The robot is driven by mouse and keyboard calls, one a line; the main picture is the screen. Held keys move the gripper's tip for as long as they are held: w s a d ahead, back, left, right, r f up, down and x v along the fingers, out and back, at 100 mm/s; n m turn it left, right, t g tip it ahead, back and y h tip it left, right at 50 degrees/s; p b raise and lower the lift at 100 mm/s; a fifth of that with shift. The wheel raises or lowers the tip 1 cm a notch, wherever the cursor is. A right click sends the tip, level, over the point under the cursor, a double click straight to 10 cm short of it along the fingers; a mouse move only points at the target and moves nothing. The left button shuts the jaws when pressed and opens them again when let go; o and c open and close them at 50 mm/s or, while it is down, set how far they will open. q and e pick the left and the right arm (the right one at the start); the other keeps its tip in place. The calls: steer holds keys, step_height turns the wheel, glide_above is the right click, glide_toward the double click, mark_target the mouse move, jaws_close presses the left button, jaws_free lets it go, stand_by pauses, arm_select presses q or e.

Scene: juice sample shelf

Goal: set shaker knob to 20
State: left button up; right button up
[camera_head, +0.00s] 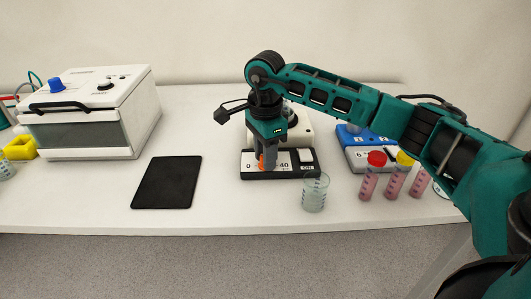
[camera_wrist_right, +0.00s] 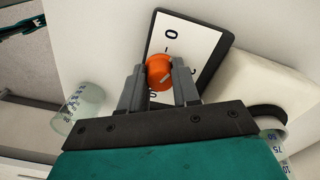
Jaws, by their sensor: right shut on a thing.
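The shaker (camera_head: 281,174) has a low black base with a pale dial panel, and the marks 0 and 40 show in the head view. Its orange knob (camera_head: 262,163) is mostly hidden by my right gripper (camera_head: 267,151), which points down onto it. In the right wrist view the orange knob (camera_wrist_right: 157,67) sits between the two fingers of my right gripper (camera_wrist_right: 159,78), which is shut on it. A short pale pointer line shows on the knob. The fingers hide part of the scale, so I cannot tell the exact setting. My left gripper is out of view.
A clear beaker (camera_head: 314,192) stands close to the shaker's front right. A black pad (camera_head: 167,183) and a white bath (camera_head: 110,108) are left.

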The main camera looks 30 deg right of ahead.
steer(key=m, duration=0.6)
steer(key=shift+w+m+p, duration=0.1)
steer(key=shift+m+p, duration=0.2)
steer(key=shift+p, duration=0.05)
steer(key=m+p, duration=0.1)
steer(key=m, duration=0.5)
steer(key=shift+d, duration=0.1)
steer(key=o, duration=1.1)
steer(key=shift+c, duration=0.2)
steer(key=shift+r, duration=0.15)
step_height(320, 180, up, 13)
steer(key=shift+f, duration=0.2)
